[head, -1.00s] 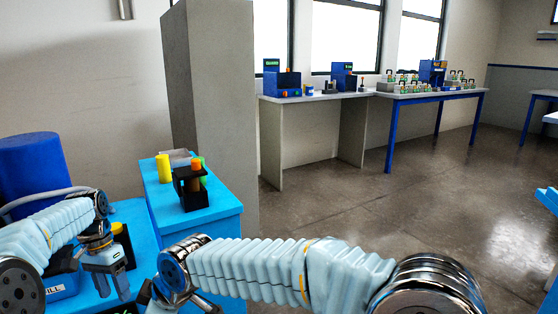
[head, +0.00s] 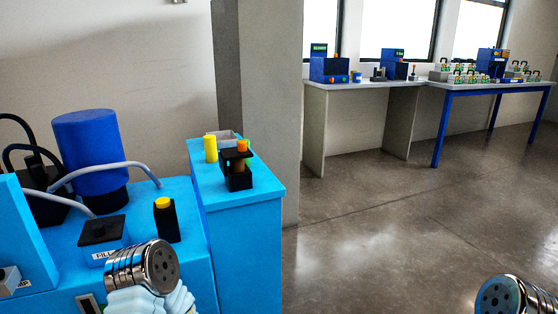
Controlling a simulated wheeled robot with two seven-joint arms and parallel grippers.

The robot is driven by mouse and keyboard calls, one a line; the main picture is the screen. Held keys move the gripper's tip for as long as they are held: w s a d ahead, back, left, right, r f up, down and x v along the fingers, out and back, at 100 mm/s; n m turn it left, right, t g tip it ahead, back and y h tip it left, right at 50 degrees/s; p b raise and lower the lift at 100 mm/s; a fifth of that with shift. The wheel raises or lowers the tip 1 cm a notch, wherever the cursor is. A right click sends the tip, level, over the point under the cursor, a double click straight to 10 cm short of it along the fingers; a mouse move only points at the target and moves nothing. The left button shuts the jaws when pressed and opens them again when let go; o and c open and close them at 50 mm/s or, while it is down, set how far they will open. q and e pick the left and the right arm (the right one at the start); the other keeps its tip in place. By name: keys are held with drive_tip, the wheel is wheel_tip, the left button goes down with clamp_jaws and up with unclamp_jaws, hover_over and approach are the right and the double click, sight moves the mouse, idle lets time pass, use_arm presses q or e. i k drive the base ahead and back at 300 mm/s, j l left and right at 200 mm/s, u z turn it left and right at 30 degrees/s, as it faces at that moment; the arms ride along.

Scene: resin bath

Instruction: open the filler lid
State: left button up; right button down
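A chrome joint of one of my arms covers the box's lower right corner in the picture. Neither gripper shows in this view, so I cannot see what either one holds or touches.
A blue cylinder (head: 92,150) with grey hoses stands behind the lid. A black post with a yellow top (head: 165,218) stands to its right. A blue cabinet (head: 240,235) farther right carries a black holder (head: 237,173) and a yellow cylinder (head: 210,149). Open floor lies to the right.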

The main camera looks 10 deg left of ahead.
sight(108, 228)
drive_tip(key=j+u, duration=0.1)
drive_tip(key=u, duration=0.25)
drive_tip(key=j+u, duration=0.15)
drive_tip(key=u, duration=0.2)
